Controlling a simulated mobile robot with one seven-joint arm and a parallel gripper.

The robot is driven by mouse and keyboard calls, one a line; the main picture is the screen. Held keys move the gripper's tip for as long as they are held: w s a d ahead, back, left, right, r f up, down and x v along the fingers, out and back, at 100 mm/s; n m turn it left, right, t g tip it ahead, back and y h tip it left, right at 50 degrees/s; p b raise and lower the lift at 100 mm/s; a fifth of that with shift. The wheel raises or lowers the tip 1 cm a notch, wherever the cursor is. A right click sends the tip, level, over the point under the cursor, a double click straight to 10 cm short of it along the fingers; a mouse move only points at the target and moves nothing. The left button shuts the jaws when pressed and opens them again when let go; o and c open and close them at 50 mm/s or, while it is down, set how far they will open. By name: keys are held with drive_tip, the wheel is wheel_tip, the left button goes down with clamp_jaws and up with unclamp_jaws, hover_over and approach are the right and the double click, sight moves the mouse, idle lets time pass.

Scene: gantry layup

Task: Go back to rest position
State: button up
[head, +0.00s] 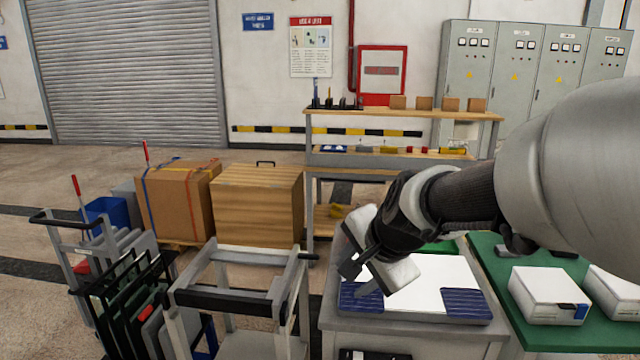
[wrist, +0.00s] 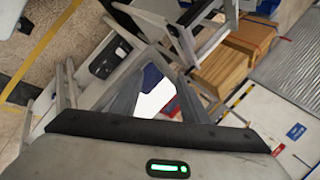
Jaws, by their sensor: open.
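My gripper (head: 360,278) is in the middle of the head view, at the end of my arm, which reaches in from the right. It is tilted downward above the left part of a grey table (head: 335,320) that bears a white panel with blue striped corners (head: 440,285). In the wrist view my gripper (wrist: 158,95) has its two fingers apart, with nothing seen held between them. Part of the white and blue panel (wrist: 155,100) shows beyond the fingers. I cannot tell the exact gap between the gripper and the panel.
A grey cart frame (head: 235,290) stands close left of the table, beside a rack of dark panels (head: 125,290). A green table (head: 490,260) with white boxes (head: 548,295) is at right. A wooden crate (head: 258,205) and a shelved workbench (head: 400,115) stand behind.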

drive_tip(key=s+d+r+n+h, duration=0.1)
drive_tip(key=s+d+n, duration=0.25)
drive_tip(key=s, duration=0.35)
drive_tip(key=s+d+n+g+h, duration=0.1)
drive_tip(key=s+d+n, duration=0.1)
drive_tip(key=s+n, duration=0.3)
drive_tip(key=s+d+r+n+h, duration=0.1)
drive_tip(key=s+d+n, duration=0.15)
drive_tip(key=s, duration=0.55)
wheel_tip(320, 180, up, 13)
drive_tip(key=p, duration=1.3)
drive_tip(key=shift+w+a, duration=0.3)
drive_tip(key=shift+a, duration=0.05)
